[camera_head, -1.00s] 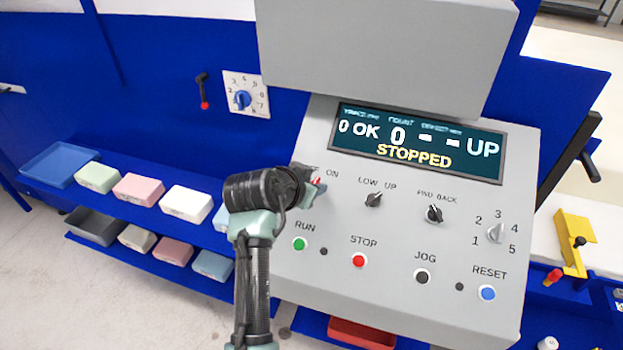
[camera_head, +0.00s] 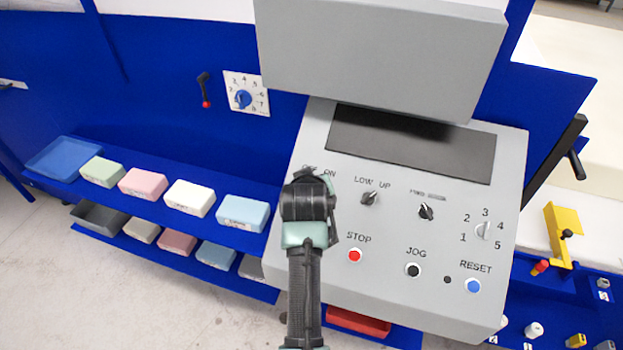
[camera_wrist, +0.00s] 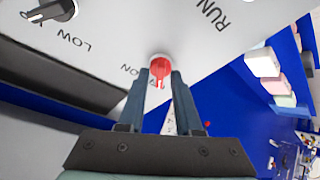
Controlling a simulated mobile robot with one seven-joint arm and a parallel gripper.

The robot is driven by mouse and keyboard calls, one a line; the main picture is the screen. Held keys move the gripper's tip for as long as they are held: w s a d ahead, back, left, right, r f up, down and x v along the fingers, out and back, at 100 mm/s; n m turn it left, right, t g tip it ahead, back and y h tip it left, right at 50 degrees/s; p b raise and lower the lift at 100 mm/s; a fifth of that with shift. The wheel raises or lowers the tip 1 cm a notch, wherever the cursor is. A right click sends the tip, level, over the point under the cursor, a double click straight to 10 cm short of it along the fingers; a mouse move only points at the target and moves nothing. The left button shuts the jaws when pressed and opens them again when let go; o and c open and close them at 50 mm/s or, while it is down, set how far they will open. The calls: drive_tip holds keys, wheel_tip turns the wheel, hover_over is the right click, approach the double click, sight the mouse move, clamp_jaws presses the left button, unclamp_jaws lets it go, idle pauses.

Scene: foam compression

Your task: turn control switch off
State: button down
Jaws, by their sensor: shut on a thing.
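The control switch is a red knob (camera_wrist: 160,66) on a pale round base, seen in the wrist view between my fingertips. My gripper (camera_wrist: 161,82) is shut on it, with one dark finger on each side. In the head view my wrist and gripper (camera_head: 309,190) cover the switch, just below the OFF and ON labels. The grey control panel (camera_head: 385,285) slopes under my gripper. Its display (camera_head: 410,145) is dark and blank.
To the right on the panel are the LOW/UP knob (camera_head: 370,198), a second black knob (camera_head: 426,211), the red STOP button (camera_head: 355,255), black JOG button (camera_head: 413,270) and blue RESET button (camera_head: 473,286). My arm hides the RUN button in the head view. Foam blocks (camera_head: 190,198) sit on blue shelves at left.

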drive_tip(key=shift+n, duration=0.6)
drive_tip(key=shift+y, duration=0.3)
drive_tip(key=c, duration=0.9)
unclamp_jaws()
drive_tip(key=b+v, duration=0.2)
drive_tip(key=v, duration=1.1)
drive_tip(key=shift+w+r+b, duration=0.1)
drive_tip(key=shift+b, duration=0.25)
